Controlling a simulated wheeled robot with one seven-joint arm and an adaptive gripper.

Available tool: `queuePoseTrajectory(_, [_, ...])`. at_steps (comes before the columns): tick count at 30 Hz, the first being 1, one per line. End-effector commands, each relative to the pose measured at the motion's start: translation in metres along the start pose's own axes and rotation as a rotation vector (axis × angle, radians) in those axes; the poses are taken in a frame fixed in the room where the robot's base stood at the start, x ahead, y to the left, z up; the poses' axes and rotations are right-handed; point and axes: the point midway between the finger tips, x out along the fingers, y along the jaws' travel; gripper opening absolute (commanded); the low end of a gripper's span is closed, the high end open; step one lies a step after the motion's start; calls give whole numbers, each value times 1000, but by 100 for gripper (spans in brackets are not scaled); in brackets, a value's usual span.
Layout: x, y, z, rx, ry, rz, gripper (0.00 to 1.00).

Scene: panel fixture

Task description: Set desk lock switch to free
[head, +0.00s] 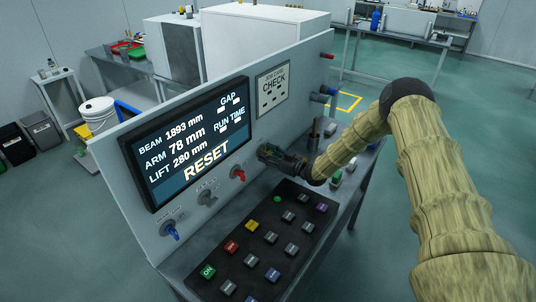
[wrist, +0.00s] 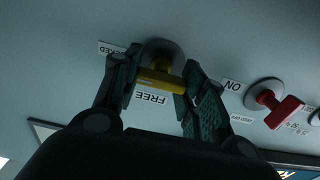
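The desk lock switch has a yellow handle (wrist: 160,80) on a round grey base on the panel, seen in the wrist view. A label reading FREE (wrist: 153,97) is just below it in that view, and a partly covered label ending in CKED is at its left. My gripper (wrist: 158,82) is open, with one finger at each side of the yellow handle. I cannot tell whether the fingers touch it, or which label the handle points to. In the head view my gripper (head: 268,153) is at the panel and hides this switch.
A red switch (wrist: 278,103) is close beside my gripper; the head view also shows it (head: 238,174). A grey switch (head: 207,197) and a blue switch (head: 170,231) are farther left. A display (head: 187,140) is above, and a button board (head: 265,240) lies below on the desk.

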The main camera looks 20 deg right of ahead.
Motion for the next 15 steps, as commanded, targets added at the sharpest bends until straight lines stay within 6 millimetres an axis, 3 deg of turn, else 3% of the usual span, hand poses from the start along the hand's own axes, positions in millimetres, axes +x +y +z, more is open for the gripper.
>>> queuePoseTrajectory(15, [0, 0, 4, -102, 0, 1, 18])
